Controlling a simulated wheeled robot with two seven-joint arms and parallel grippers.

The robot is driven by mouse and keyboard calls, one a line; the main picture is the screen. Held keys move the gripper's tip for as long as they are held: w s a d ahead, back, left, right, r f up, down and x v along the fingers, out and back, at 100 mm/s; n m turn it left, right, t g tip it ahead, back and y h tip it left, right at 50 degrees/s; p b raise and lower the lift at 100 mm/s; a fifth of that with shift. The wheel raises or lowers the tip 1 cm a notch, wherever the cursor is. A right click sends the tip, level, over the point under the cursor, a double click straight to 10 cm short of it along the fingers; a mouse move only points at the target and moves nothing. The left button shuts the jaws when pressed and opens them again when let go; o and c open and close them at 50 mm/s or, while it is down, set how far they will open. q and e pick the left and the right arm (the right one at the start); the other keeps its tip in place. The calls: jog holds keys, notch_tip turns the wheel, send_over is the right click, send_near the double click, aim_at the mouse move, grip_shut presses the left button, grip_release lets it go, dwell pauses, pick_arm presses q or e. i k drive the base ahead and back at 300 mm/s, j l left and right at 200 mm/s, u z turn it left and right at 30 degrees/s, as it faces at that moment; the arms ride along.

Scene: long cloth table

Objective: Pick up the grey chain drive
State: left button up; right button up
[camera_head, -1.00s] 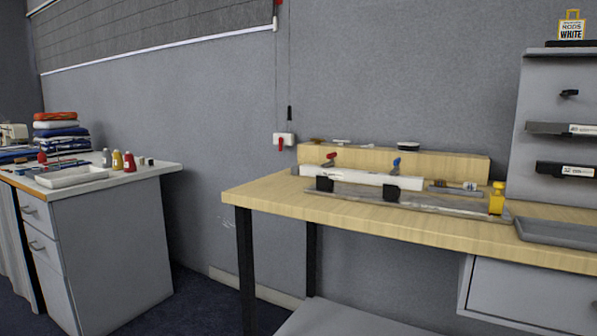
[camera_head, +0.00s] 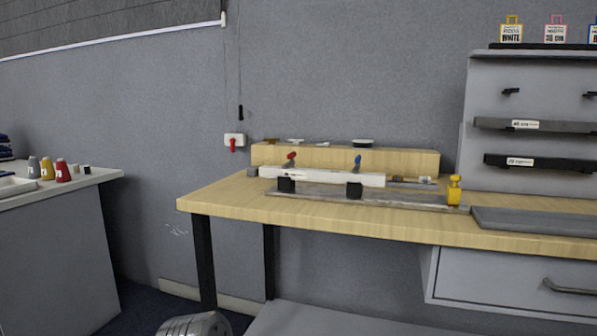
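I cannot surely pick out the grey chain drive. A small grey piece (camera_head: 253,172) lies at the left end of the wooden workbench (camera_head: 225,203), beside a long white bar. Several small parts rest on top of the raised wooden block (camera_head: 340,158), among them a dark round disc (camera_head: 363,143) and a pale flat piece (camera_head: 296,140). They are too small to identify. Neither gripper is in view. A silver rounded part of unclear kind shows at the bottom edge.
A jig with a white bar (camera_head: 330,178), red and blue levers and a yellow upright piece (camera_head: 454,190) occupies the bench. A grey tray (camera_head: 540,220) lies right, below a rack (camera_head: 540,90) with labelled bars. A grey cabinet (camera_head: 60,255) stands left; dark floor lies between.

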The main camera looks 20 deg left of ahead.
aim_at(251, 170)
jog(key=j+z, duration=0.25)
jog(key=j, duration=0.15)
jog(key=k+j+z, duration=0.2)
jog(key=j, duration=0.25)
jog(key=j+z, duration=0.25)
jog(key=j, duration=0.15)
jog(key=k+j+z, duration=0.2)
jog(key=j, duration=0.2)
jog(key=i, duration=0.1)
